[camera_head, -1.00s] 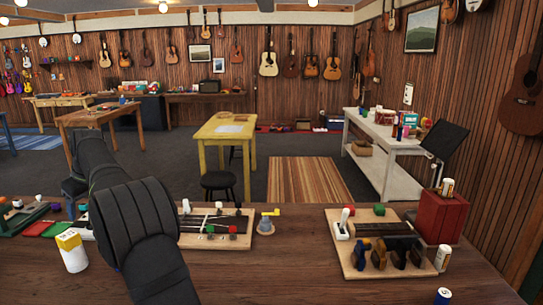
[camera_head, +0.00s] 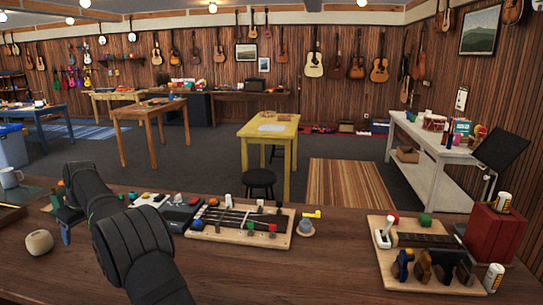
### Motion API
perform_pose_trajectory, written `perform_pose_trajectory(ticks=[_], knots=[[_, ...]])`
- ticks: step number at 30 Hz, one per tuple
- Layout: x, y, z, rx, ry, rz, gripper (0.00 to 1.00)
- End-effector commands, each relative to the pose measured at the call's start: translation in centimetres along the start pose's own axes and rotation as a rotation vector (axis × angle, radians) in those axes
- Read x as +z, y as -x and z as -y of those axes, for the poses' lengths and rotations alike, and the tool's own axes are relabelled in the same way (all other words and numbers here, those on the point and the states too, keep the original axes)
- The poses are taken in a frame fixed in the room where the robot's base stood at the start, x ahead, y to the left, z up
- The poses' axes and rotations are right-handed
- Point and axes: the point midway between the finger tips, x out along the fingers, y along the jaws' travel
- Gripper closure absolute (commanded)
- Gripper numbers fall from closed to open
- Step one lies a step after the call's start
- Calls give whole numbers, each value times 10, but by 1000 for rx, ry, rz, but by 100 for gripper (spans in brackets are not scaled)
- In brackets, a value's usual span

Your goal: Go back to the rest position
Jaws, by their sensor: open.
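My dark arm (camera_head: 135,240) rises from the bottom edge at the left of the head view and bends away over the wooden workbench (camera_head: 320,265). No held thing can be seen.
On the bench stand a fretboard jig (camera_head: 240,220), a second board with clamps (camera_head: 425,255), a red box (camera_head: 495,232), a pale round spool (camera_head: 39,242) and a white mug (camera_head: 11,178). The arm hides part of the bench. The bench's middle front is clear.

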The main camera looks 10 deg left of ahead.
Motion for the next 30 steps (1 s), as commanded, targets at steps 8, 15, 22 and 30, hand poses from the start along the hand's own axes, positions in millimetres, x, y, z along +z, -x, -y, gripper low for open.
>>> perform_pose_trajectory(ticks=[8,15,22,30], knots=[[-23,-42,30,0,2,1,33],[-36,-65,46,0,0,1,33],[-33,-77,48,0,0,1,33],[-33,-77,48,0,0,0,33]])
